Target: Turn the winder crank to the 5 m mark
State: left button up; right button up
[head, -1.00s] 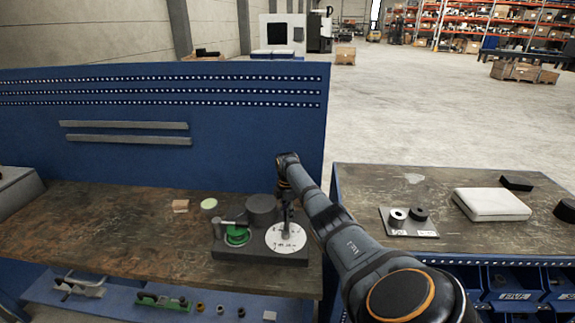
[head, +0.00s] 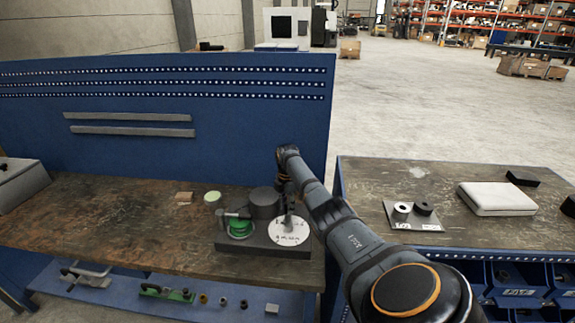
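The winder (head: 262,250) is a dark base on the wooden bench, near its right end. It carries a green spool (head: 240,229) at the left, a dark grey drum (head: 265,203) behind, and a white marked dial (head: 290,233) at the right. The dial marks are too small to read. My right gripper (head: 288,222) points down over the dial, at the crank's place. The crank itself is hidden or too small to make out, and the fingers are too small to tell open from shut. My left gripper is out of view.
A pale green-topped cylinder (head: 212,199) and a small wooden block (head: 184,197) stand left of the winder. A blue perforated panel (head: 160,150) rises behind. The right bench (head: 400,180) holds a plate with two cylinders (head: 412,213) and a white case (head: 497,199). The left bench top is mostly clear.

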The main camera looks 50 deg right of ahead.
jog(key=o, duration=0.3)
notch_tip(320, 180, up, 12)
dwell(0.4)
